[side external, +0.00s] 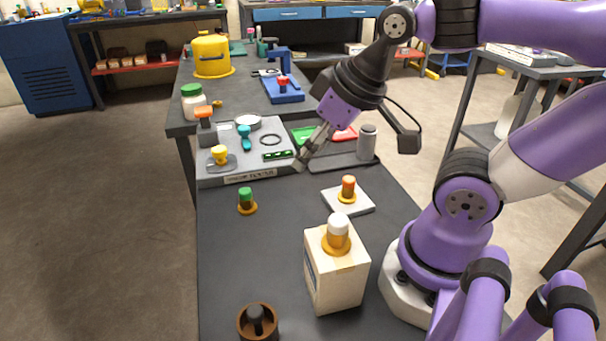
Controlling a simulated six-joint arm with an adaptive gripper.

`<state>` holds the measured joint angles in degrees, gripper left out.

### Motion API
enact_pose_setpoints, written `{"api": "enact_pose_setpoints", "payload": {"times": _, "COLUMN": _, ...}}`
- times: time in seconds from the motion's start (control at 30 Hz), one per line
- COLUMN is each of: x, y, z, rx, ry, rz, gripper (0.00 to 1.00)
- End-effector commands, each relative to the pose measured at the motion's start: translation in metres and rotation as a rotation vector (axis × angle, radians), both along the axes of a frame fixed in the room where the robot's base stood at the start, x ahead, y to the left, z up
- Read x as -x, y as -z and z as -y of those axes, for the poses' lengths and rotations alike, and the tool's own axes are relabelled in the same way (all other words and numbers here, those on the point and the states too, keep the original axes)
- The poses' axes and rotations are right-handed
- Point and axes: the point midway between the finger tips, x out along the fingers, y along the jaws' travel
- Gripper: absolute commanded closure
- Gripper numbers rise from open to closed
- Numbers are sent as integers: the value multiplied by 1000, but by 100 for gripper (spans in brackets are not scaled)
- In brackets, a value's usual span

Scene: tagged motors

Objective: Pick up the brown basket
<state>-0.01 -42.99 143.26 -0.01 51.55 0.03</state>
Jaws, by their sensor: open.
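The brown basket (243,326) is a small round container at the near edge of the table, in the lower left of the side external view. A dark upright knob or handle stands inside it, and its bottom is cut off by the frame. My gripper (302,164) is open and points down and to the left near the right edge of the grey tester board. It is far behind the basket, and nothing shows between its fingers.
A cream box (336,281) with a white-and-orange motor (338,231) on top stands right of the basket. A green-topped motor (247,201) and an orange one on a white plate (365,207) stand farther back. The grey tester board (210,175) holds several parts. The left-middle table is clear.

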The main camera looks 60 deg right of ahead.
Motion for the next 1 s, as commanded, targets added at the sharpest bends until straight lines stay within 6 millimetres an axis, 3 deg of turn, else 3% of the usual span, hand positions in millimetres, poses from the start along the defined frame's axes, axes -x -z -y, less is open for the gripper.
{"api": "enact_pose_setpoints", "payload": {"times": 0.27, "x": 0, "y": 0, "z": 0, "rx": 0, "ry": 0, "rz": 0, "gripper": 38}}
{"api": "enact_pose_setpoints", "payload": {"times": 0.33, "x": 0, "y": 0, "z": 0, "rx": 0, "ry": 0, "rz": 0, "gripper": 4}}
{"api": "enact_pose_setpoints", "payload": {"times": 0.8, "x": -1, "y": 0, "z": -2, "rx": 12, "ry": -33, "rz": -6, "gripper": 4}}
{"api": "enact_pose_setpoints", "payload": {"times": 0.87, "x": -3, "y": 1, "z": -7, "rx": 41, "ry": -110, "rz": -20, "gripper": 4}}
{"api": "enact_pose_setpoints", "payload": {"times": 1.0, "x": -9, "y": 5, "z": -32, "rx": 184, "ry": -521, "rz": -81, "gripper": 4}}
